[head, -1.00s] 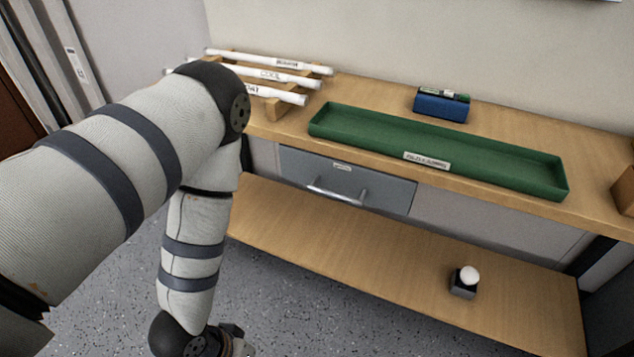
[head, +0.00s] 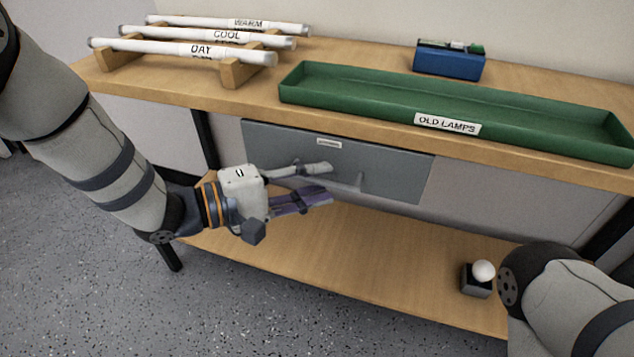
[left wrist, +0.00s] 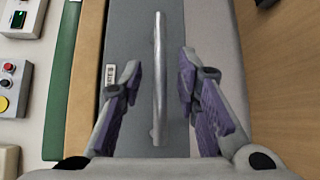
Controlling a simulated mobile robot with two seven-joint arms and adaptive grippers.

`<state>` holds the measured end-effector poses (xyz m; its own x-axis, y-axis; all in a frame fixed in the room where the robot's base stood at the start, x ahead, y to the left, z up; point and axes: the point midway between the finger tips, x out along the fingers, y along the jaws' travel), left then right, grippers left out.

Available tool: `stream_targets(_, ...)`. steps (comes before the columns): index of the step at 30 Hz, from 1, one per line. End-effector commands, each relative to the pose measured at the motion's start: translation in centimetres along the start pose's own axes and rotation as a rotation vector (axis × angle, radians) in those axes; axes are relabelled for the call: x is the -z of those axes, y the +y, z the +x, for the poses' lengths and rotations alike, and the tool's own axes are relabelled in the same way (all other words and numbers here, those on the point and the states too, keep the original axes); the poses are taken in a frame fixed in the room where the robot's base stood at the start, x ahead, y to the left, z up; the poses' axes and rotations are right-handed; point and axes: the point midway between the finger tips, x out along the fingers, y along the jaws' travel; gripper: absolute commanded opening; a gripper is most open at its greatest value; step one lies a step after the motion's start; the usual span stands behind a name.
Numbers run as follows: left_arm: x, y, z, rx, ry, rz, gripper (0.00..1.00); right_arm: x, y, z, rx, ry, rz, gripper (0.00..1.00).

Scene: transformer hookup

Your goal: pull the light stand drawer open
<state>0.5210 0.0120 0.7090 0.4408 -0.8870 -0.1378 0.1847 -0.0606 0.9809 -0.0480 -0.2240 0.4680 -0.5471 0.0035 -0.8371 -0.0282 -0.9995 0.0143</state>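The drawer (head: 395,175) has a grey front under the bench top and sits closed, with a small label near its top edge. Its bar handle (left wrist: 159,75) is silver; in the head view my gripper covers much of it. My left gripper (head: 328,182) is in front of the drawer at the handle. In the left wrist view my left gripper (left wrist: 158,88) is open, with one finger on each side of the handle and a visible gap to both. My right arm (head: 575,300) enters at the lower right; its gripper is out of the picture.
On the bench top are a green tray (head: 350,106) labelled OLD LAMPS, a blue box (head: 448,64), and white tubes labelled WARM, COOL and DAY on a wooden rack (head: 247,72). The lower shelf (head: 390,253) holds a dark block with a white knob (head: 477,279).

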Motion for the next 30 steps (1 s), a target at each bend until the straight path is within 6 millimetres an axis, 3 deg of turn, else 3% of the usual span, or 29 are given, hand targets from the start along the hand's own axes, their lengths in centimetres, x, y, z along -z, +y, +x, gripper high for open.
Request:
stream_targets(10, 0.0, 0.0, 1.1, 0.000, 0.001, -0.001, 0.30, 0.0, 0.0, 0.1, 0.000, -0.001, 0.000, 0.00)
stream_targets(11, 0.0, 0.0, 1.1, 0.000, 0.001, -0.001, 0.28, 0.0, 0.0, 0.1, 0.000, -0.001, 0.000, 0.00)
stream_targets(15, 0.0, 0.0, 1.0, 0.000, 0.001, -0.001, 0.00, 0.0, 0.0, 0.1, 0.000, -0.001, 0.000, 0.00)
stream_targets(24, -0.1, 0.0, 0.9, -0.001, 0.001, -0.002, 0.00, 0.0, 0.0, 0.0, 0.000, 0.001, 0.000, 0.00)
stream_targets(30, -0.9, 0.1, 0.0, 0.000, 0.002, -0.003, 0.00, -0.2, 0.0, -1.1, 0.001, 0.015, 0.000, 0.00)
